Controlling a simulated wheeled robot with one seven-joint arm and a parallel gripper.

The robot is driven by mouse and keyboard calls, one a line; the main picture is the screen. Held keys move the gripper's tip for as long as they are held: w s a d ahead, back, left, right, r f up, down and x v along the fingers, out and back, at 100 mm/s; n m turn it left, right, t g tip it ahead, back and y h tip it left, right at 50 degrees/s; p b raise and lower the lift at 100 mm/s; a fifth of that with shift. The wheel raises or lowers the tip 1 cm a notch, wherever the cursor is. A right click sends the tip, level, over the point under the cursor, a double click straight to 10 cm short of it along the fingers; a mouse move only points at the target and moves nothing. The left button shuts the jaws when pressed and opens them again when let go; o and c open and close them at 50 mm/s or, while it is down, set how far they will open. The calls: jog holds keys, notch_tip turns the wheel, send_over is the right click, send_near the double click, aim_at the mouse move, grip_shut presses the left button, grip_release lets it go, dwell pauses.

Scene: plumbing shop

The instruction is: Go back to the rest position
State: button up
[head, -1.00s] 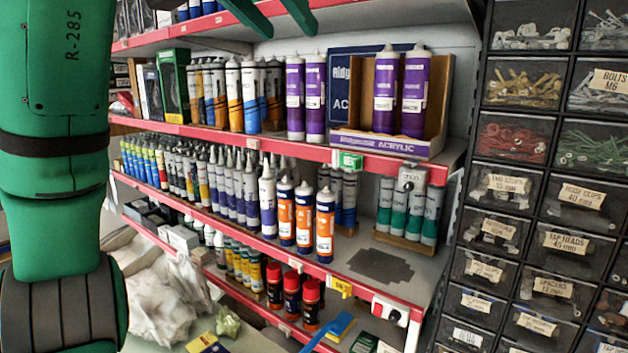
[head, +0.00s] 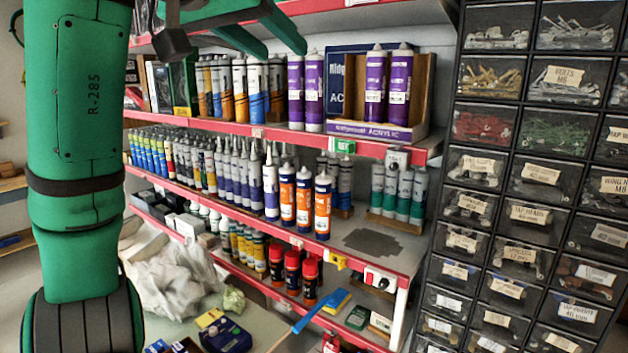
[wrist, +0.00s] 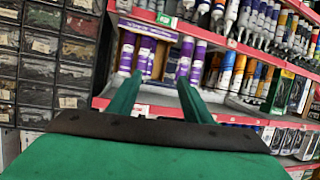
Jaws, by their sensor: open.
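My gripper (head: 283,50) hangs at the top of the head view, with two green fingers apart and nothing between them. It is in front of the upper shelving, and the fingers are clear of the purple cartridges in the picture. In the wrist view my gripper (wrist: 161,79) shows both fingers spread, pointing toward the shelves, with purple cartridges (wrist: 186,56) seen beyond them. Part of the wrist is cut off by the head view's top edge.
Red-edged shelves (head: 262,132) hold sealant tubes and a cardboard display box (head: 420,103). A dark drawer cabinet (head: 445,215) stands at the right. A crumpled white bag (head: 172,280), a blue-handled brush (head: 318,313) and a dark blue case (head: 226,338) lie low down.

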jog(key=w+a+f+n+t+h, duration=0.1)
jog(key=w+f, duration=0.4)
jog(key=f, duration=0.5)
jog(key=w+f+n+t, duration=0.1)
jog(key=w+f+n, duration=0.1)
jog(key=w+f, duration=0.55)
jog(key=w+a+f+n+t+h, duration=0.1)
jog(key=w+f, duration=0.2)
jog(key=f, duration=0.8)
jog(key=s+d+f+n+t+y, duration=0.1)
jog(key=s+f+n+y, duration=0.1)
jog(key=f, duration=1.3)
jog(key=s+d+f+n+y, duration=0.1)
jog(key=d+f+n+y, duration=0.1)
jog(key=f, duration=1.4)
jog(key=s+d+f+n+y, duration=0.1)
jog(key=s+d+f+y, duration=0.1)
jog(key=s+f, duration=0.95)
jog(key=s+d+f+y, duration=0.2)
jog(key=s+f, duration=0.8)
jog(key=s, duration=0.2)
jog(key=s+r+m, duration=0.1)
jog(key=s+m, duration=0.1)
jog(key=s, duration=1.3)
jog(key=s+d+r+m+g, duration=0.1)
jog(key=s+r+m, duration=0.1)
jog(key=s, duration=1.3)
jog(key=shift+s+m, duration=0.2)
jog(key=shift+m, duration=0.1)
jog(key=shift+s+r, duration=0.1)
